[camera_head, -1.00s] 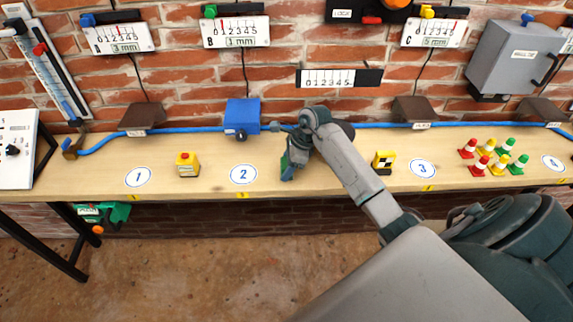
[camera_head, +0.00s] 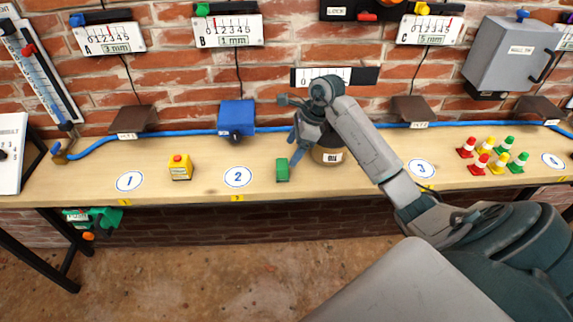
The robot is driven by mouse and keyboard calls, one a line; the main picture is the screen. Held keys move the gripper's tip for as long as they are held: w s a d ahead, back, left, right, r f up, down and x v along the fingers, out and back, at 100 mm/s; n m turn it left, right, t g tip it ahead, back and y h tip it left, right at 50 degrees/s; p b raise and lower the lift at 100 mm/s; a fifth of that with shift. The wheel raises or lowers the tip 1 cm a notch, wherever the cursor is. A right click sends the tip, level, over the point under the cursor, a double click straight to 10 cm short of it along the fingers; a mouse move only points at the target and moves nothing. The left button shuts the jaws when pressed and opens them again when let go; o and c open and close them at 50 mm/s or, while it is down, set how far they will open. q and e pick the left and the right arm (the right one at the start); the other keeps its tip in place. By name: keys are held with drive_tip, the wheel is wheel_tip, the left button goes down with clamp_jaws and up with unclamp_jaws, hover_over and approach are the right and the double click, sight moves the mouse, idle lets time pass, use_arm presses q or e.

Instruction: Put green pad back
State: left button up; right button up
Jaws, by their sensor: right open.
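The green pad (camera_head: 282,170), a small green block, stands on the wooden shelf to the right of the number 2 disc (camera_head: 237,177). My right gripper (camera_head: 294,158) is open, just above and to the right of the pad. It looks empty; whether a finger still touches the pad is hard to tell. My right arm comes in from the lower right. My left gripper is not in view.
A yellow block with a red button (camera_head: 180,168) stands left. Small cones (camera_head: 482,162) stand right. A blue hose (camera_head: 180,132) runs along the wall.

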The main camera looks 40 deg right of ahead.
drive_tip(key=shift+b+v, duration=0.35)
drive_tip(key=shift+v, duration=1.4)
